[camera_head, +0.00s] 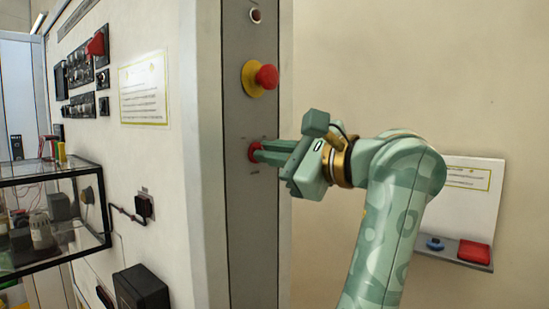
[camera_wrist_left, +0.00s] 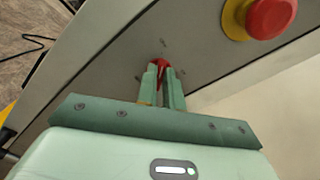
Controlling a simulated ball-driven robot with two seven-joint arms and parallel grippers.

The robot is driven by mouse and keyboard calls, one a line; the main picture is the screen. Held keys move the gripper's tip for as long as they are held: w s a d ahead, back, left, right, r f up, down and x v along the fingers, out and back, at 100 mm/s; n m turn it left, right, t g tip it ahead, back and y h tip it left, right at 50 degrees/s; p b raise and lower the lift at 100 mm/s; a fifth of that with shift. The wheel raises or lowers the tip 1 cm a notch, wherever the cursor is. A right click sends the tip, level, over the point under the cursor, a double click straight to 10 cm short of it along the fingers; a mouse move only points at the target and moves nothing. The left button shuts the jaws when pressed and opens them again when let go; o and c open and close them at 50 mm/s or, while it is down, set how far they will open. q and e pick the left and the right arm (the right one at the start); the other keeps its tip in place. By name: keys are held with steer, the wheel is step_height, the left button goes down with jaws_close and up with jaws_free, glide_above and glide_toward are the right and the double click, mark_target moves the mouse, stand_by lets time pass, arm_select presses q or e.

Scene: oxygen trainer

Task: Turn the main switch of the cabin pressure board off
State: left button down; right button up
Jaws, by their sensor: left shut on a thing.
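The main switch (camera_head: 252,151) is a small red knob on the grey side strip of the board (camera_head: 240,208), below a red and yellow mushroom button (camera_head: 265,77). My left gripper (camera_head: 258,151) reaches it from the right, with its fingers shut on the red knob. In the left wrist view the red knob (camera_wrist_left: 160,62) shows between the fingertips of the gripper (camera_wrist_left: 163,75). The fingers hide much of the knob, so I cannot tell its turned position. My right gripper is not in view.
The mushroom button (camera_wrist_left: 270,16) sits close to the gripper in the left wrist view. A glass case (camera_head: 50,215) with items stands at the left. A small shelf with a red block (camera_head: 474,252) is on the wall at the right. Open space lies right of the strip.

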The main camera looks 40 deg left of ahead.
arm_select(q)
steer(key=shift+n, duration=0.5)
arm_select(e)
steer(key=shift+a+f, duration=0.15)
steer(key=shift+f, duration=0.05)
arm_select(q)
steer(key=c, duration=1.5)
jaws_free()
steer(key=shift+d, duration=0.1)
